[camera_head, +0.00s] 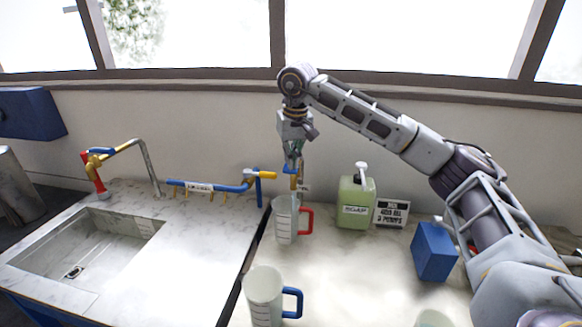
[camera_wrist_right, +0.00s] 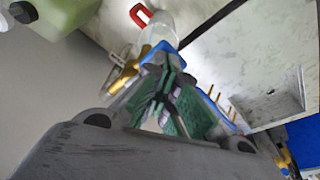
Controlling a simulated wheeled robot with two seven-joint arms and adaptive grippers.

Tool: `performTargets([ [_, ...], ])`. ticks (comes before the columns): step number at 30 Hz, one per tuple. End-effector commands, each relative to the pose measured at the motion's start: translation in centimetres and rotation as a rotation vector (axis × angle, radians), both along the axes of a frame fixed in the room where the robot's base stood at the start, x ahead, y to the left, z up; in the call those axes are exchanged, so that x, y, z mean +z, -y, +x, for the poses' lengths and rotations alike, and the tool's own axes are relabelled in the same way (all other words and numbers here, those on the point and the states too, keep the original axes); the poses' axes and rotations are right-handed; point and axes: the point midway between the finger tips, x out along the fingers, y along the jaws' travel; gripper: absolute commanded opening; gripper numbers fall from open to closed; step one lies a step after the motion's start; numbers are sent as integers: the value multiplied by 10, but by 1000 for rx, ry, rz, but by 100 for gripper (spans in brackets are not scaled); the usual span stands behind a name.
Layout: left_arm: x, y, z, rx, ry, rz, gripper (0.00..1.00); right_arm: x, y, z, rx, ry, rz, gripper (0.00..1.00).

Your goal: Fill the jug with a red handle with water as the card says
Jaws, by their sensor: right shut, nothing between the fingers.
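The jug with a red handle (camera_head: 284,220) stands upright on the counter, its handle to the right. It also shows in the right wrist view (camera_wrist_right: 161,28), beyond the fingers. I cannot tell its water level. My right gripper (camera_head: 293,162) is shut and empty above this jug, its fingertips close to a blue-topped yellow tap (camera_head: 292,182). In the right wrist view its green-padded fingers (camera_wrist_right: 165,88) are together beside blue tap part (camera_wrist_right: 155,54); contact is unclear. My left gripper is not in view.
A second jug with a blue handle (camera_head: 263,297) stands in front. A green soap bottle (camera_head: 355,203) and a blue box (camera_head: 434,252) stand to the right. A sink (camera_head: 88,243) with a tap (camera_head: 146,165) and a blue pipe rail (camera_head: 215,187) lie left.

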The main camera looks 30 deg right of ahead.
Motion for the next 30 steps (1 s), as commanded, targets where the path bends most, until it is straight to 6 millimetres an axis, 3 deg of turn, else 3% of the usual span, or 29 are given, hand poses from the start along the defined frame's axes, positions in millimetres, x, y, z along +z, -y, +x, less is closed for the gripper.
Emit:
performTargets([
  [30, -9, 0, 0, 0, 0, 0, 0, -16, 0, 0, -1, 0, 0, 0],
])
